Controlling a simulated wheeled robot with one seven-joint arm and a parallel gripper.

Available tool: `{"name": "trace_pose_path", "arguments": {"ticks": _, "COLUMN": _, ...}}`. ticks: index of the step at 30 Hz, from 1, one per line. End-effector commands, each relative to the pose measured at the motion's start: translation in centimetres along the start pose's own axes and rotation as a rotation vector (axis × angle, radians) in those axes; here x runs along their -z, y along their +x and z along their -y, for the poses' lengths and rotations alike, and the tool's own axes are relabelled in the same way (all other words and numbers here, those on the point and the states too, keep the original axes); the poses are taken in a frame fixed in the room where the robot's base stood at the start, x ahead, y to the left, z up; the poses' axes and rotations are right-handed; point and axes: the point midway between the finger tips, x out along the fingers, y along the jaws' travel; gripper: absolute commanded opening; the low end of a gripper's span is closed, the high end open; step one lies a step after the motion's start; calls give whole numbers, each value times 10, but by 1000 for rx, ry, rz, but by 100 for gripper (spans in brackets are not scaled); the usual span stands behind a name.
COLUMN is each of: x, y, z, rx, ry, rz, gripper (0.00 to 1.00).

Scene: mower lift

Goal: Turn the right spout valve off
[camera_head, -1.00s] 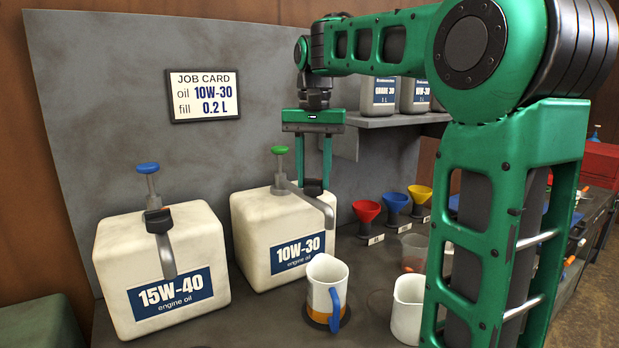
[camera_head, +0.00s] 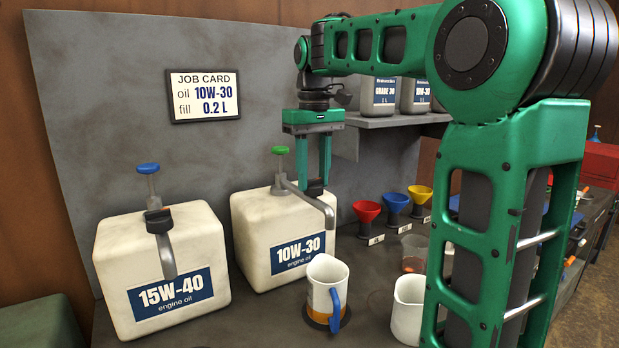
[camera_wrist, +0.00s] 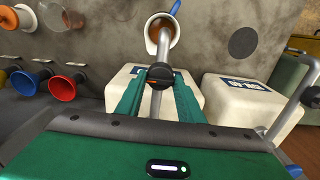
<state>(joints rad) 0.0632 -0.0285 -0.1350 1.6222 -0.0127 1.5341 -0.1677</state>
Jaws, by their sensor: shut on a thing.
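The right spout (camera_head: 318,208) comes out of the white 10W-30 oil container (camera_head: 262,252), which has a green pump knob (camera_head: 280,150). Its dark valve handle (camera_head: 316,189) sits on top of the spout; in the wrist view the valve handle (camera_wrist: 160,76) lies between the fingertips. My gripper (camera_head: 313,180) points down from above and is shut on this valve handle. In the wrist view, my gripper (camera_wrist: 160,88) has one finger on each side of it. The fingers partly hide the handle, so its exact angle is hard to tell.
A white jug with a blue handle (camera_head: 325,280) stands below the right spout, with amber at its base. The 15W-40 container (camera_head: 115,255) is at left. Another white jug (camera_head: 407,312) stands near my arm. Red (camera_head: 366,212), blue and yellow funnels stand behind at right.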

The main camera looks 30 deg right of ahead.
Motion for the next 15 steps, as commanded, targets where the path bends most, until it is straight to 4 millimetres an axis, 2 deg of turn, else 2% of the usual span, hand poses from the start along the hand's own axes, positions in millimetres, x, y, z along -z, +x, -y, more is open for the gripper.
{"name": "trace_pose_path", "arguments": {"ticks": 15, "x": 1, "y": 0, "z": 0, "rx": 0, "ry": -33, "rz": -2, "gripper": 12}}
